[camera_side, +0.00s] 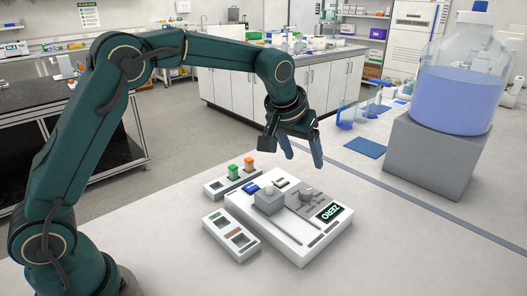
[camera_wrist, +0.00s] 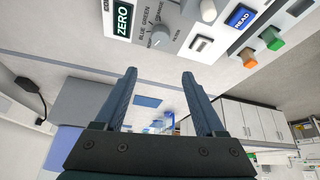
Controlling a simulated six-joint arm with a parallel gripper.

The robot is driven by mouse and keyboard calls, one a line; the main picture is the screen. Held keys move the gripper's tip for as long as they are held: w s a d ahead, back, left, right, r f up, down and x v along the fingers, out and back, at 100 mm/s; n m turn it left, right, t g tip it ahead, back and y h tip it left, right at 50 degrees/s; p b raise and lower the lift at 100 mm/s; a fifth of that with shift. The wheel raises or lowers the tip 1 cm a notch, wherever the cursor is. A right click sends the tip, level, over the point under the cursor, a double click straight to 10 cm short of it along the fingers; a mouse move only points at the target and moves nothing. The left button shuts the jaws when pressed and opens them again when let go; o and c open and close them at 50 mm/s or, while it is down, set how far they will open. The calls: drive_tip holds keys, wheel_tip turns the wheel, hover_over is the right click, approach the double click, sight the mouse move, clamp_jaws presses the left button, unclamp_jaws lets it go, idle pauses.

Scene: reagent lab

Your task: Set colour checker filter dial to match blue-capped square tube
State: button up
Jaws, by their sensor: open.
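The colour checker (camera_side: 300,240) is a white box on the bench with a display (camera_side: 330,212) reading ZERO. Its grey filter dial (camera_side: 306,191) also shows in the wrist view (camera_wrist: 160,38), beside the words BLUE and GREEN; its exact setting is too small to tell. A grey block with a knob (camera_side: 268,202) sits on the checker beside the dial. My gripper (camera_side: 302,156) is open and empty, above and behind the checker. In the wrist view, the dial lies just beyond the fingertips (camera_wrist: 159,73). I cannot make out a blue-capped square tube.
A rack (camera_side: 212,190) holds a green-capped tube (camera_side: 233,172) and an orange-capped tube (camera_side: 249,164). A blue READ button (camera_wrist: 240,17) is on the checker. A slotted tray (camera_side: 245,253) lies at front left. A large bottle (camera_side: 455,95) stands on a grey block (camera_side: 430,155) at right.

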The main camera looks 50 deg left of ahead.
drive_tip(key=g, duration=0.1)
hover_over(305, 191)
drive_tip(key=s, duration=0.2)
drive_tip(key=f, duration=0.5)
drive_tip(key=shift+d, duration=0.25)
drive_tip(key=shift+x, duration=2.4)
drive_tip(key=shift+s, duration=0.1)
clamp_jaws()
